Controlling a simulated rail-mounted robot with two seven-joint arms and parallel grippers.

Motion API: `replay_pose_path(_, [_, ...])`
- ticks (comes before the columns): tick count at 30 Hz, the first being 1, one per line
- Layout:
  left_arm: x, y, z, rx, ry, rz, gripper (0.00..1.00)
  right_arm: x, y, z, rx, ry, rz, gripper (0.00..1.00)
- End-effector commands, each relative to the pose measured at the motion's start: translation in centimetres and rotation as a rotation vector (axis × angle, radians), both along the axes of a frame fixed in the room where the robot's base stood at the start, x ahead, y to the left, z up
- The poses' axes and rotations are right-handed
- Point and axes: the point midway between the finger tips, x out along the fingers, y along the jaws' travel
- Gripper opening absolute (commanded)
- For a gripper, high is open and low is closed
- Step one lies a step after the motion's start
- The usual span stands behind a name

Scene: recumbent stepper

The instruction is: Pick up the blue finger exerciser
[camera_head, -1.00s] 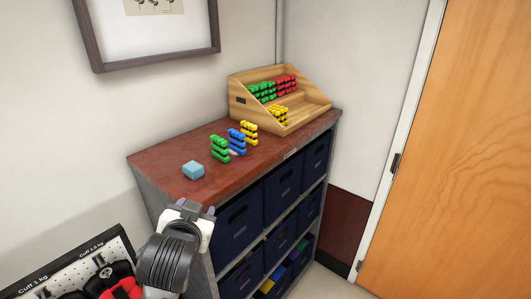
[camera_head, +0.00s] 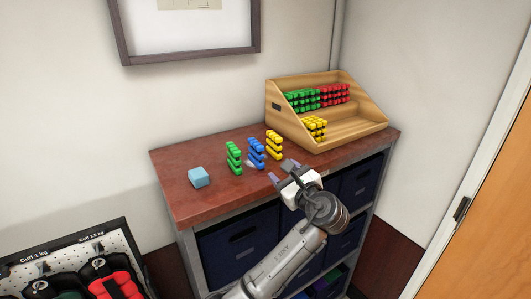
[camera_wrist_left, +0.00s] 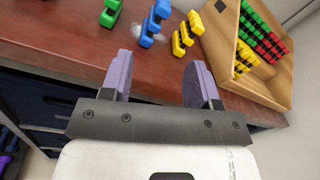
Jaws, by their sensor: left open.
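The blue finger exerciser (camera_head: 256,153) stands upright on the reddish-brown cabinet top, between the green exerciser (camera_head: 234,157) and the yellow exerciser (camera_head: 274,144). In the left wrist view the blue exerciser (camera_wrist_left: 154,23) is ahead of the fingers, above the gap between them. My left gripper (camera_head: 279,170) is open and empty at the front edge of the cabinet top, to the right of and nearer than the blue exerciser. The two purple fingers (camera_wrist_left: 158,80) are spread apart and do not touch it. My right gripper is not in view.
A wooden tiered rack (camera_head: 360,127) with green, red and yellow exercisers stands at the back right. A light-blue block (camera_head: 198,177) sits on the left of the cabinet top (camera_head: 190,208). A board of cuff weights (camera_head: 60,262) is at lower left. A whitish item lies by the blue exerciser.

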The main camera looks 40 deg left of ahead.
Motion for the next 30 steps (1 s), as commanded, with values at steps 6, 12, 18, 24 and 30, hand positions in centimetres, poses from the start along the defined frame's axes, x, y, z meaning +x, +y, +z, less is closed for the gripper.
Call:
replay_pose_path(6, [0.0,0.0,0.0,0.112,0.242,-0.001,0.55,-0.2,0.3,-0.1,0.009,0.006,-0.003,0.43])
replay_pose_path(12, [0.4,0.9,0.1,0.148,0.318,0.000,0.55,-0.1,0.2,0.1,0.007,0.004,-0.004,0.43])
replay_pose_path(18, [1.9,4.0,0.1,0.150,0.324,0.001,0.55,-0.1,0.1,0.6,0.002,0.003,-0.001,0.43])
replay_pose_path(24, [3.1,6.6,0.1,0.150,0.322,-0.001,0.55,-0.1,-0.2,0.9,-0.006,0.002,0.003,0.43])
replay_pose_path(30, [3.7,7.7,0.0,0.148,0.320,-0.002,0.55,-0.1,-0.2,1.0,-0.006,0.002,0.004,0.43])
